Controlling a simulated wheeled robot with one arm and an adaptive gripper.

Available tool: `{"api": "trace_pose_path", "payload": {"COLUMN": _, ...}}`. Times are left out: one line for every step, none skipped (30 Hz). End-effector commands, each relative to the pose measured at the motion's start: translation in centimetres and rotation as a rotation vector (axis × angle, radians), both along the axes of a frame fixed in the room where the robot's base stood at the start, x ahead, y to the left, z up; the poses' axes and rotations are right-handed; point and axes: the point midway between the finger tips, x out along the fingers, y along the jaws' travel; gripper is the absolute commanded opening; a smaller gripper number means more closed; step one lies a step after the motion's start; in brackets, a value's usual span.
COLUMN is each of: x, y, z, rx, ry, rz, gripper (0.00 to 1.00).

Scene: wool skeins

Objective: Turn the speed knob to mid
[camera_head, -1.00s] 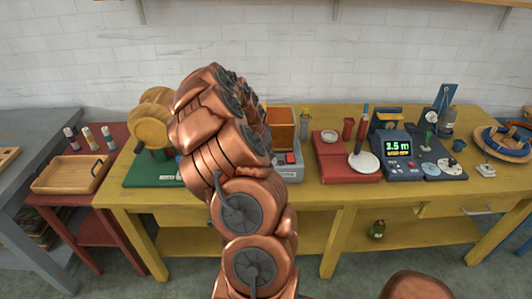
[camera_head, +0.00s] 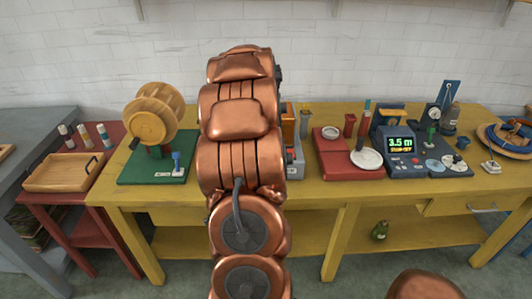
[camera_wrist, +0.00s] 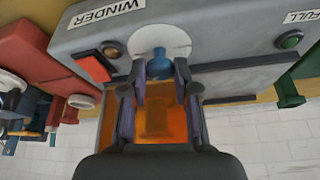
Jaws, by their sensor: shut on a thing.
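In the wrist view the blue speed knob (camera_wrist: 158,64) sits on a round white dial (camera_wrist: 176,42) on the grey winder (camera_wrist: 225,32). My gripper (camera_wrist: 160,80) has its two dark fingers on either side of the knob, shut on it. Any marks near the knob are covered or too small to read, so its setting cannot be told. In the head view my arm hides the gripper, the knob and most of the winder, whose grey right edge (camera_head: 296,165) shows.
A wooden reel (camera_head: 155,105) on a green base (camera_head: 140,172) stands left of my arm. A red stand (camera_head: 335,160) and a display unit (camera_head: 400,143) stand to the right.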

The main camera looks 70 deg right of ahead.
Motion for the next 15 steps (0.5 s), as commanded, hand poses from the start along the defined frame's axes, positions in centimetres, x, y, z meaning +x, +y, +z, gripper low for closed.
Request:
{"api": "trace_pose_path", "payload": {"x": 0.07, "y": 0.06, "z": -0.47, "rx": 0.002, "ry": -0.003, "rz": 0.039, "gripper": 0.0}}
{"api": "trace_pose_path", "payload": {"x": 0.05, "y": 0.06, "z": -0.49, "rx": 0.003, "ry": -0.004, "rz": 0.064, "gripper": 0.0}}
{"api": "trace_pose_path", "payload": {"x": 0.0, "y": 0.04, "z": -0.49, "rx": 0.003, "ry": -0.003, "rz": 0.098, "gripper": 0.0}}
{"api": "trace_pose_path", "payload": {"x": -0.03, "y": 0.03, "z": -0.5, "rx": 0.003, "ry": -0.004, "rz": 0.122, "gripper": 0.0}}
{"api": "trace_pose_path", "payload": {"x": -0.03, "y": 0.02, "z": -0.51, "rx": 0.003, "ry": -0.004, "rz": 0.148, "gripper": 0.0}}
{"api": "trace_pose_path", "payload": {"x": -0.03, "y": 0.0, "z": -0.51, "rx": 0.002, "ry": -0.005, "rz": 0.184, "gripper": 0.0}}
{"api": "trace_pose_path", "payload": {"x": -0.02, "y": -0.03, "z": -0.5, "rx": 0.001, "ry": -0.005, "rz": 0.209, "gripper": 0.0}}
{"api": "trace_pose_path", "payload": {"x": -0.07, "y": -0.08, "z": -0.48, "rx": 0.0, "ry": -0.004, "rz": 0.236, "gripper": 0.0}}
{"api": "trace_pose_path", "payload": {"x": -0.08, "y": -0.11, "z": -0.48, "rx": -0.001, "ry": -0.005, "rz": 0.27, "gripper": 0.0}}
{"api": "trace_pose_path", "payload": {"x": -0.09, "y": -0.11, "z": -0.48, "rx": -0.001, "ry": -0.004, "rz": 0.297, "gripper": 0.0}}
{"api": "trace_pose_path", "payload": {"x": -0.09, "y": -0.06, "z": -0.52, "rx": 0.001, "ry": -0.005, "rz": 0.323, "gripper": 0.0}}
{"api": "trace_pose_path", "payload": {"x": -0.15, "y": -0.03, "z": -0.55, "rx": 0.002, "ry": -0.003, "rz": 0.359, "gripper": 0.0}}
{"api": "trace_pose_path", "payload": {"x": -0.17, "y": -0.04, "z": -0.57, "rx": 0.003, "ry": -0.004, "rz": 0.384, "gripper": 0.0}}
{"api": "trace_pose_path", "payload": {"x": -0.16, "y": -0.06, "z": -0.56, "rx": 0.002, "ry": -0.003, "rz": 0.412, "gripper": 0.0}}
{"api": "trace_pose_path", "payload": {"x": -0.15, "y": -0.12, "z": -0.53, "rx": 0.0, "ry": -0.005, "rz": 0.447, "gripper": 0.0}}
